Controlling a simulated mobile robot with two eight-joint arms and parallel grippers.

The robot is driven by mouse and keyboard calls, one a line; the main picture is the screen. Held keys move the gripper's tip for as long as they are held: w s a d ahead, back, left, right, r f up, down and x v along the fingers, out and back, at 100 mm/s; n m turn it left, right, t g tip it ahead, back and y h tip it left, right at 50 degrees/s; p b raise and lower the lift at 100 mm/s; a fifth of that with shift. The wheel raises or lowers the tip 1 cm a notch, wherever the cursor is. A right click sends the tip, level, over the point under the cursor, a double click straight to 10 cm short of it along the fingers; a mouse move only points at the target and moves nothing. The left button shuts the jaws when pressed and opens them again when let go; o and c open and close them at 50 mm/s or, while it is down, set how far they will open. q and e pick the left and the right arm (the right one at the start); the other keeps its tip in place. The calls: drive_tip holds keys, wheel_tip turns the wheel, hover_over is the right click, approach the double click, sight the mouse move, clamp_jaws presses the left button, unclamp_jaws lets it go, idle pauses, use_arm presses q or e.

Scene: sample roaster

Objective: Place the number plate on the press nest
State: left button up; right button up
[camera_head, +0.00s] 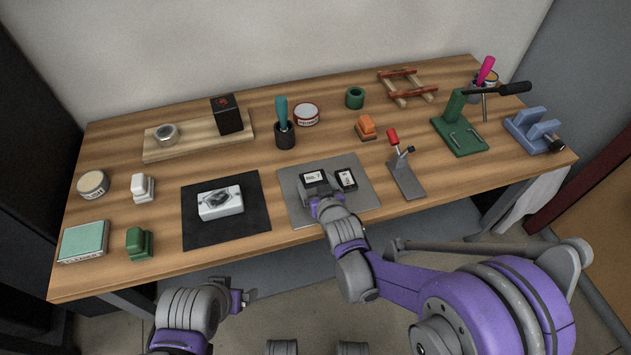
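Two small black plates with white labels lie on the grey mat (290,213) in front centre. The left one (314,177) bears what looks like "No." and a numeral, and I take it as the number plate; the right one (346,179) is turned and its print is too small to read. My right gripper (318,195) is right at the near edge of the left plate; its fingers are too hidden to tell open from shut. A green lever press (458,137) stands at the right; its nest is not clear. My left gripper (243,295) is low before the table, away from everything on it.
A black mat (226,231) with a white block (219,205) lies left of the grey mat. A red-handled toggle clamp (404,175) stands close on the right. A blue vise (534,131) is at the right end. Clear wood lies between mats and back items.

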drive_tip(key=shift+o, duration=0.8)
drive_tip(key=shift+r, duration=0.1)
drive_tip(key=shift+s+r, duration=0.15)
drive_tip(key=shift+r, duration=0.05)
drive_tip(key=p+v, duration=0.2)
drive_tip(key=v, duration=0.9)
drive_tip(key=shift+s+d+r, duration=0.1)
drive_tip(key=shift+s+d, duration=0.1)
drive_tip(key=shift+s, duration=0.1)
